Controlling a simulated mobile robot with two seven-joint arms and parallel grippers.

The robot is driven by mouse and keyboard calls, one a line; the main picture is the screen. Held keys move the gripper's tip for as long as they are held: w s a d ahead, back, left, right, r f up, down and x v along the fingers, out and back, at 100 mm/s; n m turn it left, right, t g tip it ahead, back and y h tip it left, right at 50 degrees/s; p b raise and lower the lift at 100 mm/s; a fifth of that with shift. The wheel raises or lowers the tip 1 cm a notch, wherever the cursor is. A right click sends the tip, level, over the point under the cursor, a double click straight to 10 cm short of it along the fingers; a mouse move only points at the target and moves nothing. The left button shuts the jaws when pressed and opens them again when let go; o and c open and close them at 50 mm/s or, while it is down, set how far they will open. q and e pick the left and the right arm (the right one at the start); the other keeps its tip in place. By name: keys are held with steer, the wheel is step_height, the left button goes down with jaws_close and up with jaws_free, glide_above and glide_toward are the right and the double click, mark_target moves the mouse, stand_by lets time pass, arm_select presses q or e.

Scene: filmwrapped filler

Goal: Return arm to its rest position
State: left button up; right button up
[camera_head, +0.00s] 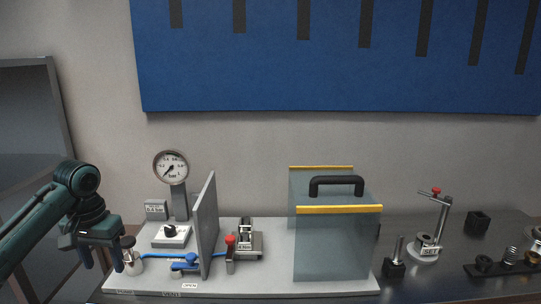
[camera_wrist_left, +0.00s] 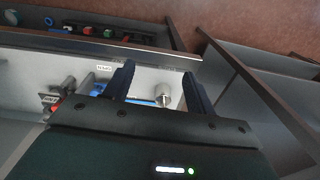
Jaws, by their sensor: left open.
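My left arm comes in from the left in the head view, and its gripper (camera_head: 102,264) hangs fingers-down at the left end of the grey workbench plate. The gripper is open, with nothing visible between its fingers. In the left wrist view the two dark fingers (camera_wrist_left: 158,92) are spread apart. A small metal fitting (camera_head: 132,262) stands just right of the fingers in the head view; it also shows between and beyond the fingers in the left wrist view (camera_wrist_left: 163,95). I cannot tell whether a finger touches it. My right gripper is not in view.
On the plate (camera_head: 330,290) stand a pressure gauge (camera_head: 171,167), an upright grey panel (camera_head: 207,225), a blue-handled valve (camera_head: 186,263), a red-knobbed clamp (camera_head: 230,252) and a clear guard with black handle (camera_head: 337,245). A small stand (camera_head: 427,245) is at right.

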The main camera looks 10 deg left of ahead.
arm_select(q)
steer(key=s+d+f+m+t+h, duration=0.1)
steer(key=s+d+f+m+t, duration=0.1)
steer(key=d+f, duration=0.9)
steer(key=s+d+f+m+t+h, duration=0.15)
steer(key=d+f, duration=0.55)
steer(key=f, duration=0.7)
steer(key=s+d+f+t, duration=0.1)
steer(key=s+d+t, duration=0.2)
steer(key=s, duration=0.5)
steer(key=s+d+f+t, duration=0.2)
steer(key=s+d+t, duration=0.1)
steer(key=s, duration=0.5)
steer(key=shift+d+f, duration=0.25)
steer(key=shift+d, duration=0.05)
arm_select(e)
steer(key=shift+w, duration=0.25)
arm_select(q)
steer(key=shift+h, duration=0.25)
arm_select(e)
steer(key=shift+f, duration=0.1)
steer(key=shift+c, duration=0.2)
